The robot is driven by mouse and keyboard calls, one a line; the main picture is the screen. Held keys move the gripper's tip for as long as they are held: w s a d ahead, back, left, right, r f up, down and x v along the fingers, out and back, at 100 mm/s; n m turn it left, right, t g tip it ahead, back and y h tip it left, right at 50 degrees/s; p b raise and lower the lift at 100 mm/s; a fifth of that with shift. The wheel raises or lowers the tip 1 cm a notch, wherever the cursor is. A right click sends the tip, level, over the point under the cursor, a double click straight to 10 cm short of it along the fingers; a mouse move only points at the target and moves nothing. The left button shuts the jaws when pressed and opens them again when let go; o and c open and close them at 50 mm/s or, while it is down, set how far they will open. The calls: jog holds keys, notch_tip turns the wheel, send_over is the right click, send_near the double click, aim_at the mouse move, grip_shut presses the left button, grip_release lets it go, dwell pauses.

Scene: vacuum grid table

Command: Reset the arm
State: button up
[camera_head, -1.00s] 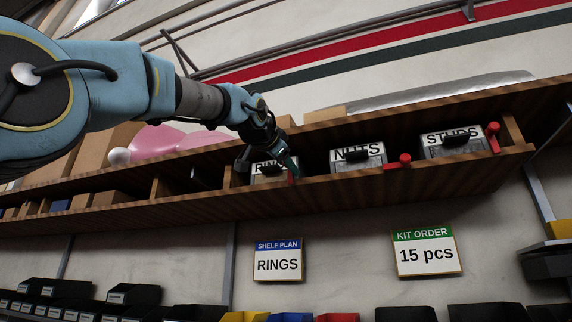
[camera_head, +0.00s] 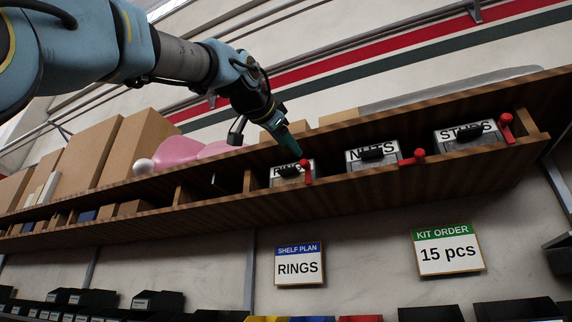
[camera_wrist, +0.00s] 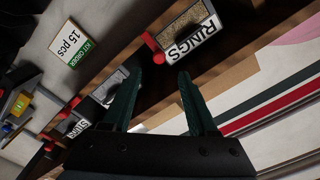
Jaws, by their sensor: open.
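My blue arm reaches in from the upper left, and my gripper (camera_head: 296,150) is just above the RINGS bin, near the shelf's upper edge. In the wrist view my gripper (camera_wrist: 172,66) shows two dark green fingers apart with nothing between them. The RINGS bin (camera_head: 283,180) sits in the shelf, with a red lever (camera_head: 306,172) at its right side. In the wrist view the RINGS bin (camera_wrist: 187,28) lies beyond the fingertips, holding grainy tan contents, with its red lever (camera_wrist: 154,46) beside it.
The NUTS bin (camera_head: 362,163) and STUDS bin (camera_head: 480,133) stand right along the wooden shelf (camera_head: 400,190), each with a red lever. Boxes (camera_head: 138,148) and a pink object (camera_head: 175,150) sit on top at left.

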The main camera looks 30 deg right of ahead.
jog(key=shift+w, duration=0.1)
jog(key=w+f+n+y, duration=0.3)
jog(key=w+f, duration=0.7)
jog(key=f, duration=0.2)
jog(key=w+a+f+n+g+y, duration=0.15)
jog(key=w+a+f, duration=0.25)
jog(key=f, duration=0.6)
jog(key=w+a+f+n+y, duration=0.3)
jog(key=w+a+f, duration=0.15)
jog(key=f, duration=0.65)
jog(key=w+a+f+n+y, duration=0.25)
jog(key=w+a+f, duration=0.2)
jog(key=f, duration=0.55)
jog(key=s+a+f+n+g+y, duration=0.2)
jog(key=a+f, duration=0.5)
jog(key=f, duration=0.3)
jog(key=s+a+f+n+g+y, duration=0.1)
jog(key=s+a+f+n, duration=0.2)
jog(key=a+f, duration=0.6)
jog(key=s+a+f+n+g+y, duration=0.1)
jog(key=s+a+f+n+g, duration=0.2)
jog(key=s+a+f, duration=0.6)
jog(key=s+f+n, duration=0.1)
jog(key=s+f, duration=0.2)
jog(key=f, duration=0.1)
jog(key=shift+a+f+g+y, duration=0.2)
jog(key=shift+g+y, duration=0.15)
jog(key=shift+y, duration=0.05)
